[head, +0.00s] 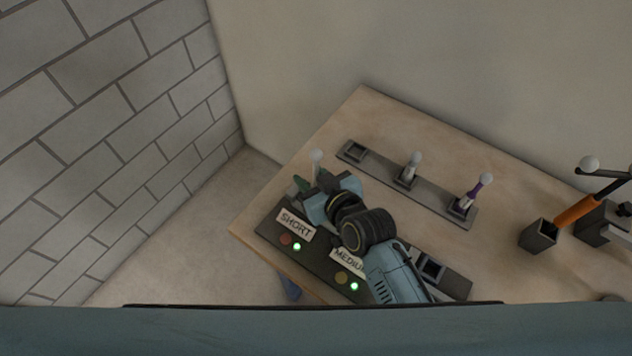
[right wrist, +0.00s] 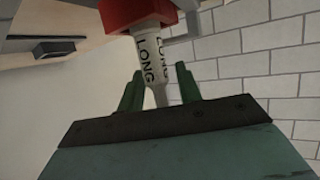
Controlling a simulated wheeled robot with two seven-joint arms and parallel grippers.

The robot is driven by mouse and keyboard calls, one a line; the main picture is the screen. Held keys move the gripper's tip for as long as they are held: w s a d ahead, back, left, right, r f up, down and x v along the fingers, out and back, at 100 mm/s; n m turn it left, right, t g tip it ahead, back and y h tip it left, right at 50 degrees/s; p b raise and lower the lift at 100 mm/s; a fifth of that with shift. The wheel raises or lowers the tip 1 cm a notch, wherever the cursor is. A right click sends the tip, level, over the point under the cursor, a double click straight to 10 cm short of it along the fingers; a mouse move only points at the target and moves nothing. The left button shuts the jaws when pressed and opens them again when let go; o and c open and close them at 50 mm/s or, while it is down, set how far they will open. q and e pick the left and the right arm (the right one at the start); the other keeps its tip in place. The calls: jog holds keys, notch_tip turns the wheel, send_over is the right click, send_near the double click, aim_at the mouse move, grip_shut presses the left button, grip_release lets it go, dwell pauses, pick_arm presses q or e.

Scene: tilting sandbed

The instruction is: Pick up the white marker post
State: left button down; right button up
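A pale post with a white ball top (head: 316,156) stands at my right gripper (head: 312,184), its lower part hidden by the gripper. In the right wrist view a white post lettered LONG (right wrist: 152,70), with a red part above it, shows between the two green fingers of my right gripper (right wrist: 158,85). The fingers are apart, with gaps on both sides of the post. Another whitish post with a ball top (head: 413,165) stands upright in the middle socket of the rear rail. I cannot tell which one the task names. My left gripper is not in view.
The grey rear rail (head: 378,171) has an empty left socket and a purple-and-white post (head: 478,188) at right. A dark front panel (head: 268,226) carries SHORT and MEDIUM labels and lights. A dark box (head: 538,236) and an orange-handled part (head: 577,211) stand at right.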

grip_shut()
